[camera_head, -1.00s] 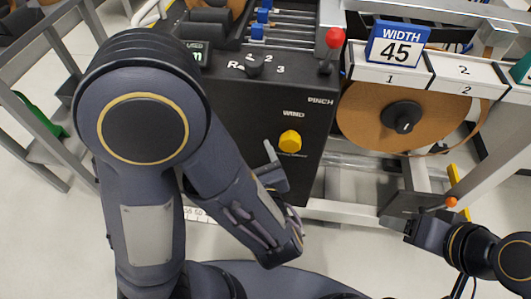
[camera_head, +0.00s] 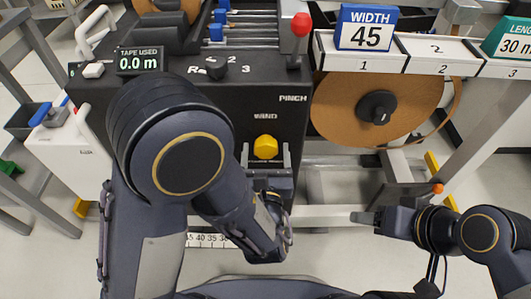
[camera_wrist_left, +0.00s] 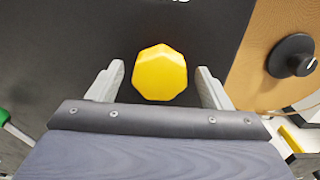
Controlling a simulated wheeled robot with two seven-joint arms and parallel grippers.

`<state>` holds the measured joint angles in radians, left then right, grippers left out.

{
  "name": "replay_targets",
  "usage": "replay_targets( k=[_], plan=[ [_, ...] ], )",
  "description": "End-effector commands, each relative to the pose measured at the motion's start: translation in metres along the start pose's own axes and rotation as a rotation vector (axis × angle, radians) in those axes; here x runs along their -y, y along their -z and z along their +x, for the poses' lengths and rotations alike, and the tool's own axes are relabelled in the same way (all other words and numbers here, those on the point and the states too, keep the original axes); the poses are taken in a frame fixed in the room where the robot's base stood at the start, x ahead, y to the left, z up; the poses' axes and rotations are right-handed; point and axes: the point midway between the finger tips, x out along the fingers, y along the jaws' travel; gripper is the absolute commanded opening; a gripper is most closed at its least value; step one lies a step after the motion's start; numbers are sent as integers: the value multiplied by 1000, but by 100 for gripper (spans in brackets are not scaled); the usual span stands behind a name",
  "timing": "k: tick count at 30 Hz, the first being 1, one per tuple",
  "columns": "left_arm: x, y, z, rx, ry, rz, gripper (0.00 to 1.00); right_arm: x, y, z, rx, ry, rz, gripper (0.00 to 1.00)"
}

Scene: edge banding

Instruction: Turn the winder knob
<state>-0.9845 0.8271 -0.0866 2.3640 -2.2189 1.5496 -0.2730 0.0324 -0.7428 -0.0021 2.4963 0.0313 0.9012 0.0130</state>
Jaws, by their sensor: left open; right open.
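The winder knob (camera_head: 265,147) is yellow and many-sided. It sits on the black front panel under the WIND label. My left gripper (camera_head: 265,155) is open in front of the panel, with one finger on each side of the knob. In the left wrist view the knob (camera_wrist_left: 160,73) lies between the two open fingertips (camera_wrist_left: 160,72), with gaps on both sides. I cannot tell how deep the fingers reach around it. My right gripper (camera_head: 368,217) is at the lower right, away from the panel, and holds nothing that I can see.
A red-topped PINCH lever (camera_head: 301,26) and a black selector knob (camera_head: 216,68) are on the machine above. A brown tape roll (camera_head: 336,110) with a black hub stands to the right of the panel. A display (camera_head: 139,60) reads 0.0 m.

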Motion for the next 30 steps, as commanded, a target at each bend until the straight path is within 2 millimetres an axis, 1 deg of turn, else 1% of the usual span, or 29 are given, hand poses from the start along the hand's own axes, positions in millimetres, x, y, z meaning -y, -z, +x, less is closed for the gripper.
replay_targets(
  k=[6,16,17,23,30],
  plan=[
    [0,0,0,-1,0,0,72,0,0,0,0,0,0,59],
    [0,0,0,-1,0,0,29,0,0,0,0,0,0,59],
    [0,0,0,-1,0,0,28,0,0,0,0,0,0,59],
    [0,1,0,-1,0,-21,28,-2,-2,3,0,0,0,59],
    [0,4,0,0,-1,-137,28,-8,-9,17,0,0,0,59]
  ],
)
